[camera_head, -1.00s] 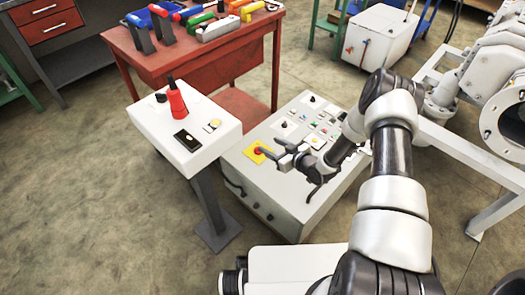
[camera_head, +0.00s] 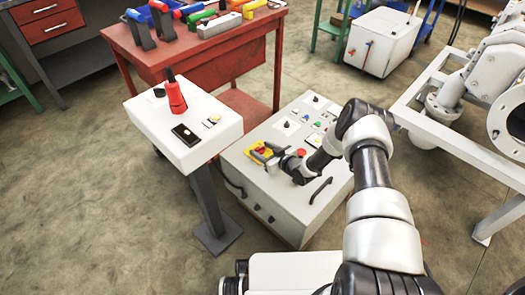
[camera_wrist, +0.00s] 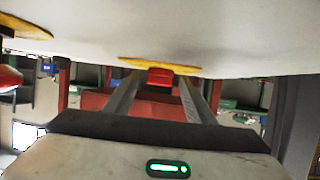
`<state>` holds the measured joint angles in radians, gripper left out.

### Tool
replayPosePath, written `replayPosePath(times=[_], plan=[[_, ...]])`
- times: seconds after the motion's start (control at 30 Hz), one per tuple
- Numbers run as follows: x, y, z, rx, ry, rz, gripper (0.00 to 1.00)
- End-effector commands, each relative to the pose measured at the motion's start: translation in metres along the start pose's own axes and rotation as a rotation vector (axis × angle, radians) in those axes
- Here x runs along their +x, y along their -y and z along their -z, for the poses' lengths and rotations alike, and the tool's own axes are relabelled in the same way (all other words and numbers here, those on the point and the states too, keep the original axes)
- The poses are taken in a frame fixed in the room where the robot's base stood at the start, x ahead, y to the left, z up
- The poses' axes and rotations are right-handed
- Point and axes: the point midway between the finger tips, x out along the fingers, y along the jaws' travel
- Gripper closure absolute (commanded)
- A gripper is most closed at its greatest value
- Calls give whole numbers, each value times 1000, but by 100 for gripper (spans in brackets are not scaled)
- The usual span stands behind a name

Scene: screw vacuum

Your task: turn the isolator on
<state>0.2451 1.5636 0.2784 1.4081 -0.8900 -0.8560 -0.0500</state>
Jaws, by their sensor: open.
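The isolator, a red handle on a yellow plate (camera_head: 255,154), is on top of the white control cabinet (camera_head: 290,205). It also shows in the wrist view, where the yellow plate (camera_wrist: 135,63) lies on the white panel and the red handle (camera_wrist: 160,77) sticks out from it. My gripper (camera_head: 266,152) is at the isolator and partly covers it. In the wrist view its two fingers are open, one on each side of the red handle, with visible gaps. I cannot tell how far the handle is turned.
A white console (camera_head: 190,135) with a red-handled lever (camera_head: 176,97) stands left of the cabinet. A red button (camera_head: 301,152) and several small controls are on the cabinet top. A red workbench with tools (camera_head: 200,50) stands behind. White machinery is at the right.

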Motion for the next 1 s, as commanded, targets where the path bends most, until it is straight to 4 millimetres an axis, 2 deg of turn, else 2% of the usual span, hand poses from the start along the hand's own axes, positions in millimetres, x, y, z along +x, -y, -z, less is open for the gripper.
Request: replayPosePath(times=[0.07,0.1,0.33,0.67,1.0], plan=[[0,0,0,0,0,0,50],[0,0,0,0,0,0,53],[0,0,0,0,0,0,91],[-1,2,0,21,2,-48,91],[0,8,1,109,3,-260,91]])
